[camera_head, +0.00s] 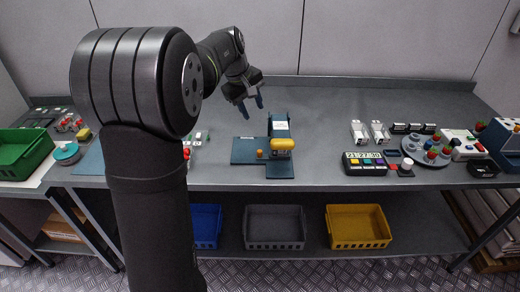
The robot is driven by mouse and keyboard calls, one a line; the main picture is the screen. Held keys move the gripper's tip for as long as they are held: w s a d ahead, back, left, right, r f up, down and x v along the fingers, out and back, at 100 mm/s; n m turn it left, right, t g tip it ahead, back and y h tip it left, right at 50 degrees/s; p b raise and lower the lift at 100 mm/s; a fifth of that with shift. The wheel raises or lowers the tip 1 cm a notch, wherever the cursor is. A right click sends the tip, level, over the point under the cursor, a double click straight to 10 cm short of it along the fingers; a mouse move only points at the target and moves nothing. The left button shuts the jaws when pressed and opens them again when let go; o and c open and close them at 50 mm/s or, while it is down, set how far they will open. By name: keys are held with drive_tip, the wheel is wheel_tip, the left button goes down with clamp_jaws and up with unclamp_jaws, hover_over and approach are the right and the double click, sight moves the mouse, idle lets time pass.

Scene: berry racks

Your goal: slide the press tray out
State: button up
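A small dark blue press (280,125) stands on the grey bench near the middle, with a light label on top and a yellow rounded part (283,143) at its front. A flat dark blue plate (243,147) lies at its left and front, with a small orange ball by the press. I cannot tell which part is the press tray or how far out it is. My gripper (252,107) is above the bench, behind and left of the press, fingers apart and empty, touching nothing visible.
A green bin (22,152) stands far left. My arm hides part of the bench's left. Blue, grey and yellow bins sit below.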

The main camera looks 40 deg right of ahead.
drive_tip(key=w+a+f+n+g, duration=0.15)
drive_tip(key=w+n, duration=0.25)
drive_tip(key=n, duration=0.4)
drive_tip(key=n+g, duration=0.1)
drive_tip(key=n, duration=0.1)
approach(258, 151)
drive_tip(key=x, duration=0.9)
drive_tip(key=shift+s+d, duration=0.15)
clamp_jaws()
